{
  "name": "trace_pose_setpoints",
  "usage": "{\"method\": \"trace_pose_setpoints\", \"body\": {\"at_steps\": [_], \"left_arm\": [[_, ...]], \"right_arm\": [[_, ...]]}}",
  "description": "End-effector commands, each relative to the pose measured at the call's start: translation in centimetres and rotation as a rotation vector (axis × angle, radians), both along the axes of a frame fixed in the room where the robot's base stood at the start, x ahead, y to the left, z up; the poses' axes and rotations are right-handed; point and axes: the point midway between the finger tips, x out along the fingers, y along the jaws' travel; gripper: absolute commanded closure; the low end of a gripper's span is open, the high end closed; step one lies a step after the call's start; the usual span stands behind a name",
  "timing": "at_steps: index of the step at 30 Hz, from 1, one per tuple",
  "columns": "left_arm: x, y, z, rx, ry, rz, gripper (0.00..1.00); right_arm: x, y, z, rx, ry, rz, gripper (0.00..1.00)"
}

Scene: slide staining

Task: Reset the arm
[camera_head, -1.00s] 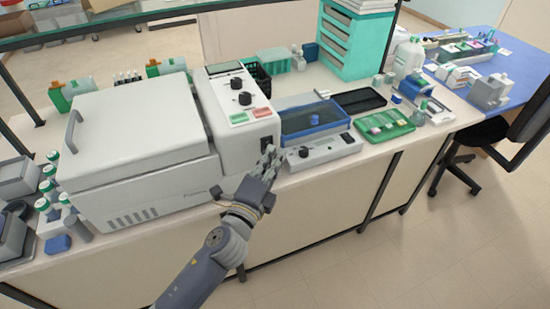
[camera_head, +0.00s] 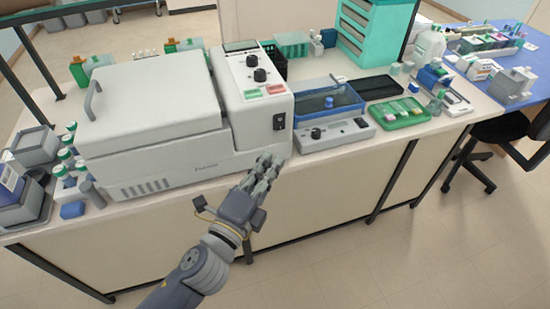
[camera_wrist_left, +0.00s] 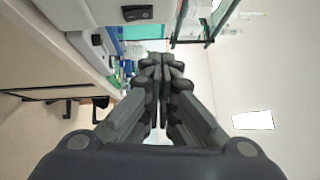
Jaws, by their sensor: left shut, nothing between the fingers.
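My left gripper (camera_head: 266,166) is in front of the bench, close to the lower right front of a large white machine with a closed lid (camera_head: 150,95). Its fingers are shut and empty, and they also show in the left wrist view (camera_wrist_left: 162,62). A gap between the fingertips and the machine is hard to judge. My right gripper is in neither view.
Right of the machine stand a device with a blue tray (camera_head: 328,104) and a green tray (camera_head: 400,113). Small bottles (camera_head: 68,160) stand at the bench's left end. A black chair (camera_head: 505,130) is at right. The floor (camera_head: 400,260) in front is clear.

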Motion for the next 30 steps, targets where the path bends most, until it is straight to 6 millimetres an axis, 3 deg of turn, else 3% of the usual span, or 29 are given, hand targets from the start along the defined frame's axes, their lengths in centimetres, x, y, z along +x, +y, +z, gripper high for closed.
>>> {"method": "trace_pose_setpoints", "body": {"at_steps": [5,17,20,23,26,30], "left_arm": [[-0.3,0.1,0.0,0.000,0.001,0.000,1.00],[-0.2,0.1,0.0,-0.001,0.001,0.000,1.00],[0.1,0.3,-1.2,-0.005,0.028,0.006,1.00],[1.1,0.9,-5.0,-0.027,0.115,0.025,1.00],[2.2,2.4,-11.3,-0.069,0.260,0.066,1.00],[2.1,5.3,-21.8,-0.167,0.499,0.156,1.00]], "right_arm": [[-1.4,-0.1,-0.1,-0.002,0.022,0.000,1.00],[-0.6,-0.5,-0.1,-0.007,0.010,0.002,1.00],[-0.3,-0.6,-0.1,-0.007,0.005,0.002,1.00],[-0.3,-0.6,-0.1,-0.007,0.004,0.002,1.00],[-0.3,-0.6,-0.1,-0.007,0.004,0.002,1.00],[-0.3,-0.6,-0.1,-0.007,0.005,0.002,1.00]]}}
